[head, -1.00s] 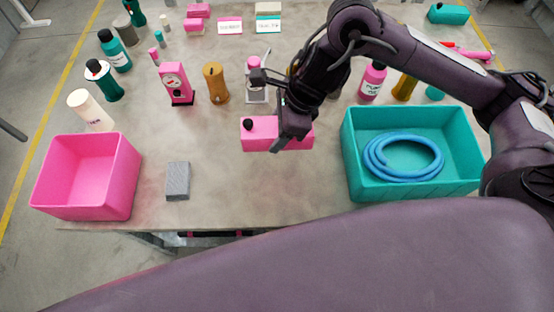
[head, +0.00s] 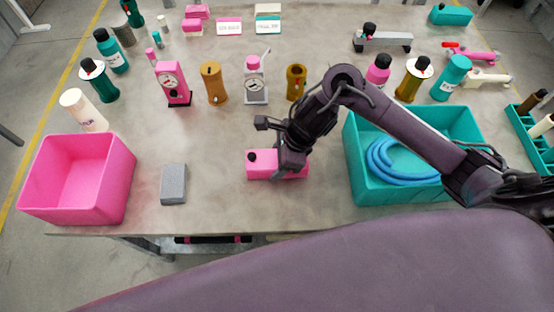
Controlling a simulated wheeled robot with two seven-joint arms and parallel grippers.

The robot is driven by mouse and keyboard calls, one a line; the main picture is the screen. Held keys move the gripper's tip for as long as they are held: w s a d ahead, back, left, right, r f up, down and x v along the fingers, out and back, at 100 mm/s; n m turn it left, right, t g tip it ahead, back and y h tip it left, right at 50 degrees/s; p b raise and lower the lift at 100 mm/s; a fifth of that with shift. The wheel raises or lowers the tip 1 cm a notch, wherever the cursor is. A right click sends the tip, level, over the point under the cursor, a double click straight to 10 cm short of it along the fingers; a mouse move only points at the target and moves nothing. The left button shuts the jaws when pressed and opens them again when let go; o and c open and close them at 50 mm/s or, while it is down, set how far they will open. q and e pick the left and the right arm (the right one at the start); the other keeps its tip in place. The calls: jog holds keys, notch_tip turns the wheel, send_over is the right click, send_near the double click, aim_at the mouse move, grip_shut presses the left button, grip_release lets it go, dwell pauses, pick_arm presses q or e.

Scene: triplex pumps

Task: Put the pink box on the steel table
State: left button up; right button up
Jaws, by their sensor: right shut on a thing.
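The pink box (head: 262,164) is a small block with a black knob at its left end, near the front middle of the steel table (head: 225,130). My right gripper (head: 289,168) is over its right half and shut on it, hiding part of its top. I cannot tell whether the box's underside touches the grey tabletop or is slightly above it. My left gripper is out of view.
A pink bin (head: 75,205) and a grey block (head: 173,184) are to the left. A teal bin (head: 375,190) holding a blue hose (head: 398,165) is close on the right. Bottles and gauges stand behind. Bare tabletop lies around the pink box.

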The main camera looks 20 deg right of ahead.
jog(key=o, duration=1)
jog(key=shift+o, duration=0.2)
jog(key=shift+d+r, duration=0.1)
jog(key=shift+r, duration=0.25)
jog(key=p+v, duration=0.1)
jog(key=v, duration=0.9)
jog(key=shift+s+d+r, duration=0.1)
jog(key=shift+d+r, duration=0.05)
jog(key=shift+r, duration=0.05)
jog(key=shift+s+d+r, duration=0.1)
jog(key=shift+d+r, duration=0.05)
jog(key=shift+r, duration=0.25)
